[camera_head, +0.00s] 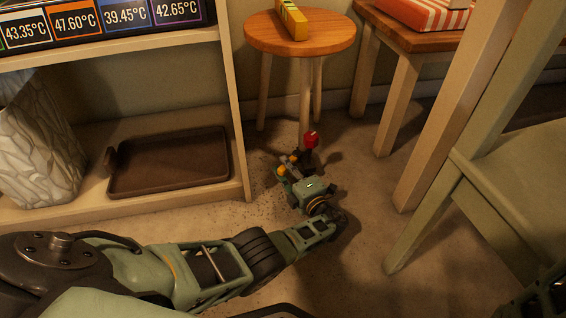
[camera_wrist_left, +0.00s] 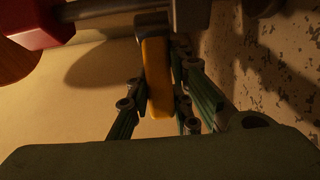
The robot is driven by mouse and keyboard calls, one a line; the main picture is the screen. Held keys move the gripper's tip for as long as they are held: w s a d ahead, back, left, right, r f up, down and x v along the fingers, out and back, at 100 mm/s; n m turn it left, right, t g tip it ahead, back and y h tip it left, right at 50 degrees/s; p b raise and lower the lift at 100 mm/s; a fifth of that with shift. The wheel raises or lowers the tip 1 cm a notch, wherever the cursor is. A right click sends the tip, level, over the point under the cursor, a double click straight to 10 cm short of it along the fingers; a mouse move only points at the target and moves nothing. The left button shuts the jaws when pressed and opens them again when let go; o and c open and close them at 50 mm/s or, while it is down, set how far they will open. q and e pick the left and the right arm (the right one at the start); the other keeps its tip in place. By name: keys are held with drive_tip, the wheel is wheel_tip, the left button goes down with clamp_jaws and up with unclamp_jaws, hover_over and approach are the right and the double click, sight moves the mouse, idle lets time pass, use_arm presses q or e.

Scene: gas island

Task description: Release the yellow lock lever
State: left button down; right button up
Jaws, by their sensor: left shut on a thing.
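The yellow lock lever (camera_wrist_left: 157,75) stands upright in the middle of the left wrist view, between the green fingers of my left gripper (camera_wrist_left: 158,100). The fingers are shut on it from both sides. In the head view my left gripper (camera_head: 289,169) reaches down near the floor, just in front of a red knob (camera_head: 311,139). The lever is hard to make out there, as the gripper largely covers it. A red part and a grey metal rod (camera_wrist_left: 112,10) cross the top of the left wrist view. Dark mechanical parts, perhaps my right gripper, show at the bottom right corner of the head view.
A round wooden stool (camera_head: 299,36) with a yellow box (camera_head: 292,20) stands behind the knob. A shelf with a brown tray (camera_head: 170,163) and a pale textured vase (camera_head: 40,142) is at left. A green chair (camera_head: 465,165) stands at right. Some floor between is clear.

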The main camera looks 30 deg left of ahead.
idle(0.3)
use_arm(q)
drive_tip(key=c, duration=1.6)
unclamp_jaws()
drive_tip(key=shift+o, duration=0.2)
drive_tip(key=shift+a, duration=0.1)
